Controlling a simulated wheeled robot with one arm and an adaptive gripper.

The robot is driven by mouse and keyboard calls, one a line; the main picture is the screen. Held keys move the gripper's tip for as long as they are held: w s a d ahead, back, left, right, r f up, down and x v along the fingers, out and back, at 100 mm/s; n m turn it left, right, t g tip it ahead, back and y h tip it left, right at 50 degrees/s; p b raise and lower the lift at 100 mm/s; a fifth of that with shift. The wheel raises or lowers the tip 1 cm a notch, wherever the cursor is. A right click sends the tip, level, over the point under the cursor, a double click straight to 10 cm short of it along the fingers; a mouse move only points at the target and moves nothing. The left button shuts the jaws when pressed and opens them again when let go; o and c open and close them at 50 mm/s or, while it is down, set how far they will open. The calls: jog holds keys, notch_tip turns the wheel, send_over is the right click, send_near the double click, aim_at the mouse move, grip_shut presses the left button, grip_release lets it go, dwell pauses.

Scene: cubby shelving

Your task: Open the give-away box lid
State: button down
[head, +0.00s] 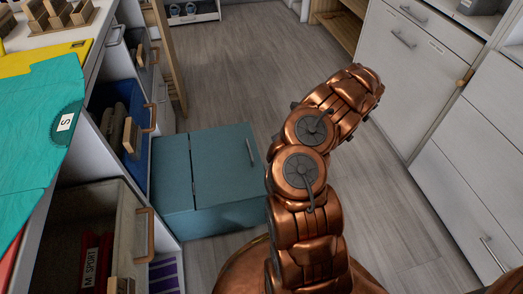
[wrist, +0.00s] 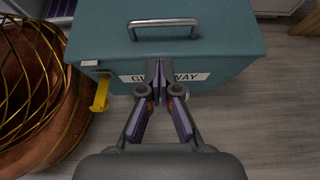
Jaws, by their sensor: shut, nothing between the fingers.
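The give-away box (head: 173,221) is a teal box on the floor, beside the left cubbies in the head view. Its lid (head: 222,160) lies flat and closed, with a metal bar handle (head: 251,152) near its right edge. In the wrist view the lid (wrist: 230,35) fills the top, with the handle (wrist: 163,24) across it. A white label (wrist: 195,77) on the box front is partly hidden by my fingers. My gripper (wrist: 158,66) is shut and empty, in front of the label and below the handle in the picture. The gripper is not distinguishable in the head view.
A yellow tab (wrist: 100,95) hangs at the box front, left of my gripper. Open cubby bins, one blue (head: 122,125) and one grey (head: 105,215), stick out beside the box. White cabinets (head: 425,75) stand at right. Grey floor (head: 235,65) is clear beyond the box.

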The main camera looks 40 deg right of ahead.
jog(key=b, duration=0.3)
send_near(246, 157)
jog(key=x, duration=0.5)
jog(key=shift+w+a+f, duration=0.1)
jog(key=shift+w, duration=0.05)
